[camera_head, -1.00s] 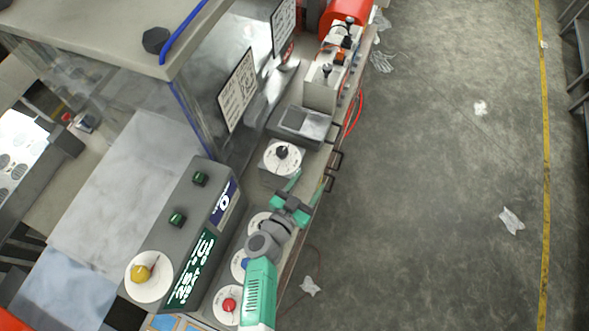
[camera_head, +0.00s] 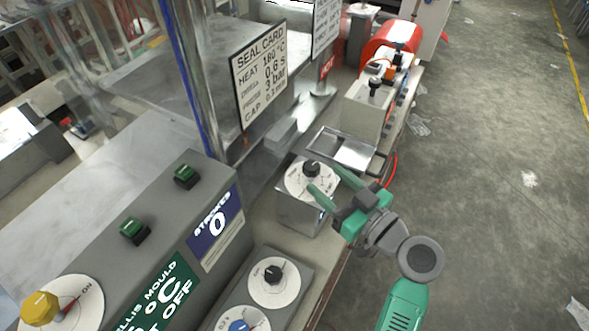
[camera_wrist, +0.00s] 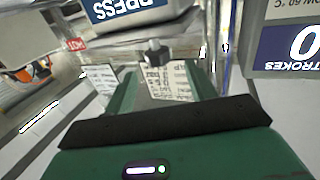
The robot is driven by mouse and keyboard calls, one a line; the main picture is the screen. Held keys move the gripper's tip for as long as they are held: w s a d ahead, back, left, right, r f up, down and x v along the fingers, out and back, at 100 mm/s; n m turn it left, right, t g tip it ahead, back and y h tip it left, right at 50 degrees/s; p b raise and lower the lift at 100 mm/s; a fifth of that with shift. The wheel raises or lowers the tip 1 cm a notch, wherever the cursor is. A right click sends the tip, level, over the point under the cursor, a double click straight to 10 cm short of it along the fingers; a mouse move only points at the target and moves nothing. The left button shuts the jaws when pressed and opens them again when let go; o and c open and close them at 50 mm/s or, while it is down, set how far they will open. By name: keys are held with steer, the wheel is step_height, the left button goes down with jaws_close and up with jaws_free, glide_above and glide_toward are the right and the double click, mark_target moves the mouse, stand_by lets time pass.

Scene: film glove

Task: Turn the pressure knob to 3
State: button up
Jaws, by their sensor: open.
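A black knob (camera_head: 311,169) sits on a white round dial on top of a grey metal box, in the middle of the head view. The dial's marks are too small to read, and no label shows that this is the pressure knob. My gripper (camera_head: 324,178) is open, its two green fingers pointing at this dial from the right. The fingertips look close to the knob, but I cannot tell whether they touch it. In the wrist view a dark knob (camera_wrist: 155,52) shows between and beyond the open fingers (camera_wrist: 160,80).
Another black knob (camera_head: 272,274) and a blue knob (camera_head: 239,327) are on a front panel. A grey console (camera_head: 190,215) with green buttons and a yellow knob (camera_head: 40,308) stands left. A metal tray (camera_head: 345,150) lies behind the box.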

mark_target(306, 161)
steer(key=x, duration=0.7)
steer(key=shift+w+a+b, duration=0.15)
steer(key=shift+w+b, duration=0.2)
steer(key=shift+w, duration=0.05)
steer(key=shift+c, duration=0.2)
